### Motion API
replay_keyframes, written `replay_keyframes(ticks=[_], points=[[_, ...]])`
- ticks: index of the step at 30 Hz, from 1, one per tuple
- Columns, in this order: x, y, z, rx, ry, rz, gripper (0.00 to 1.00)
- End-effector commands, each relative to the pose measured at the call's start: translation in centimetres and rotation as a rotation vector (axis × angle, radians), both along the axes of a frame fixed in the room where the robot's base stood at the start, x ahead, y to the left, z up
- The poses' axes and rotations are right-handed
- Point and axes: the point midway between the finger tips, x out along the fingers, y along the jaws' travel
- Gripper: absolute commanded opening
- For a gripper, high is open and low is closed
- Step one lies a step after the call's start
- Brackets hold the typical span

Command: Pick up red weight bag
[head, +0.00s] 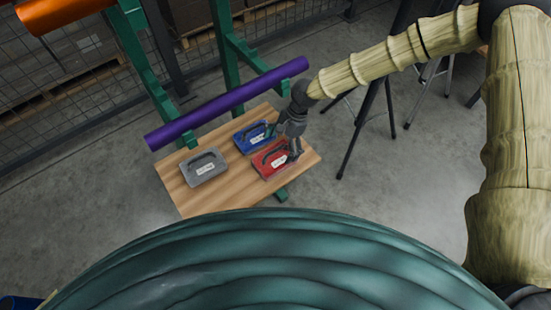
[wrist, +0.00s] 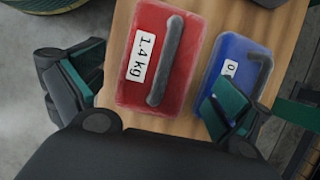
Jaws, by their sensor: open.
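The red weight bag (head: 268,164) lies on the wooden board with a dark handle on top. In the wrist view the red bag (wrist: 187,35) shows a white label reading 1.4 kg, and its grey bar handle runs lengthwise. My gripper (head: 292,148) is over the bag's right side in the head view. In the wrist view my gripper (wrist: 155,92) is open, one finger left of the red bag and the other over the near part of the blue bag. Nothing is between the fingers in a grip. Whether the fingers touch either bag is unclear.
A blue bag (head: 254,137) lies close beside the red one; it also shows in the wrist view (wrist: 226,60). A grey bag (head: 203,168) lies at the left of the wooden board (head: 232,190). A purple roll (head: 225,105) on a green rack runs behind the board.

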Motion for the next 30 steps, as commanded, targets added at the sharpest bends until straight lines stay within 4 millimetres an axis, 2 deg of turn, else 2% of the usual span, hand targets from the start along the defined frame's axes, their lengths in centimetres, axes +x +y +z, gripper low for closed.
replay_keyframes(ticks=[1,9,19,30], points=[[-0.2,0.2,-0.9,-0.003,0.001,0.002,1.00],[-0.7,1.2,-3.5,-0.001,0.002,0.000,1.00],[-0.8,1.2,-3.8,-0.001,0.001,-0.004,1.00],[-0.8,1.1,-3.8,-0.001,0.001,-0.004,0.33]])
